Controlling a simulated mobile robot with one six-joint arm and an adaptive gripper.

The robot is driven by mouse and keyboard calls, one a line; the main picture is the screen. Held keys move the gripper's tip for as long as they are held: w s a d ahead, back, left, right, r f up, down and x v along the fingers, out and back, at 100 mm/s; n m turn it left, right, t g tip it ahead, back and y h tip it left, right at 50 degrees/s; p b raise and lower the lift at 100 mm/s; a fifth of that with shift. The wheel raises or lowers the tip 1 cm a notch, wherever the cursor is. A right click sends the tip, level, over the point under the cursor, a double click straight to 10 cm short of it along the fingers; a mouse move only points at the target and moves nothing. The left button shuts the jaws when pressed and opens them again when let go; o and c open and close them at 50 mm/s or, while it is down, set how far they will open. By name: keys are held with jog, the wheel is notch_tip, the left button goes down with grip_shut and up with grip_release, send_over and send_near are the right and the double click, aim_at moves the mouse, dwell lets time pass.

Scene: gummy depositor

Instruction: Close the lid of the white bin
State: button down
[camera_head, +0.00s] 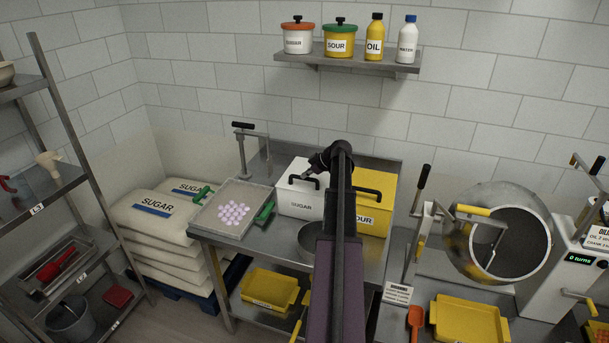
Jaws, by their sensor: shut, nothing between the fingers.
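The white bin (301,206), labelled SUGAR, stands on the steel table beside a yellow bin. Its white lid lies over the top, looking flat or nearly flat; I cannot tell whether it is fully seated. A black handle (292,180) arches at the lid's front edge. My gripper (308,174) is shut and empty, at the lid just behind or above the handle; contact cannot be told. My arm hides the bin's right side and part of the lid.
The yellow bin (373,218) stands close on the right. A metal bowl (309,240) is in front of the white bin. A tray of pink gummies (216,211) lies left. A wall shelf (345,62) with pots and bottles hangs above. A drum machine (509,201) stands right.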

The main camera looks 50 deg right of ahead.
jog(key=shift+s+f, duration=0.15)
jog(key=shift+s, duration=0.1)
dwell(0.4)
jog(key=shift+w+r+p, duration=0.1)
jog(key=shift+r+p, duration=0.45)
jog(key=shift+p, duration=0.05)
jog(key=w+a+r+p+v, duration=0.1)
jog(key=a+p+v, duration=0.1)
jog(key=p+v, duration=0.8)
jog(key=shift+v, duration=1.15)
jog(key=shift+w+r, duration=0.2)
